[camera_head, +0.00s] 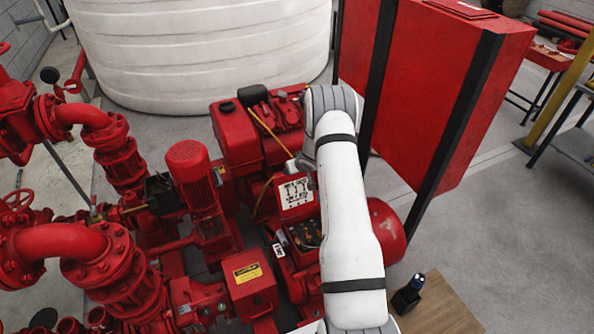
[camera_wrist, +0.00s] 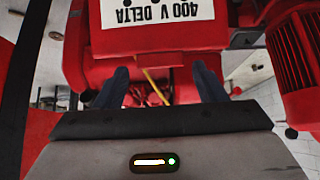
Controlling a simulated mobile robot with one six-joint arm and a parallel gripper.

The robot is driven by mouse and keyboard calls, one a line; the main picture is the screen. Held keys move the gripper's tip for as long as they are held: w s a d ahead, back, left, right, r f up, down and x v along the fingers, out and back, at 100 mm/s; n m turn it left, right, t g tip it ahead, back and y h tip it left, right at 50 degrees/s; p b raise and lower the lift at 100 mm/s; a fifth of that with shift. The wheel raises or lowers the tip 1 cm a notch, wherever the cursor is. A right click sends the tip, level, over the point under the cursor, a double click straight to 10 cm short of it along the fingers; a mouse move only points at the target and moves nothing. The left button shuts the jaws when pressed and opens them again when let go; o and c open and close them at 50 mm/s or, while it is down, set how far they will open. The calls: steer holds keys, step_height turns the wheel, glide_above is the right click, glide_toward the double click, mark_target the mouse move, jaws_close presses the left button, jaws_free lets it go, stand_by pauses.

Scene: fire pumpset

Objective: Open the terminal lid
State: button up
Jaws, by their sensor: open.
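The red terminal lid (camera_head: 297,192) carries a white label with black print and appears raised, with the dark inside of the terminal box (camera_head: 305,235) showing below it. In the wrist view the lid (camera_wrist: 215,35) fills the upper middle, its "400 V DELTA" label upside down. My gripper (camera_wrist: 161,68) is open, with its two dark fingers apart and pointing toward the lid. Nothing is seen between the fingers except the red surfaces and a yellow strip behind. Whether a finger touches the lid cannot be told. My white arm hides part of the box in the head view.
A ribbed red motor (camera_head: 190,165) and red pipes (camera_head: 95,265) crowd the left. A red box with a yellow label (camera_head: 248,272) stands in front. A tall red cabinet (camera_head: 435,85) is at the right, a white tank (camera_head: 205,45) behind.

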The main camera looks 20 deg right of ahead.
steer(key=shift+o, duration=1.1)
steer(key=shift+s+f, duration=0.15)
steer(key=shift+f, duration=0.15)
steer(key=b+v, duration=0.1)
steer(key=v, duration=0.6)
steer(key=shift+s+r, duration=0.2)
steer(key=shift+r, duration=0.15)
steer(key=shift+c, duration=0.4)
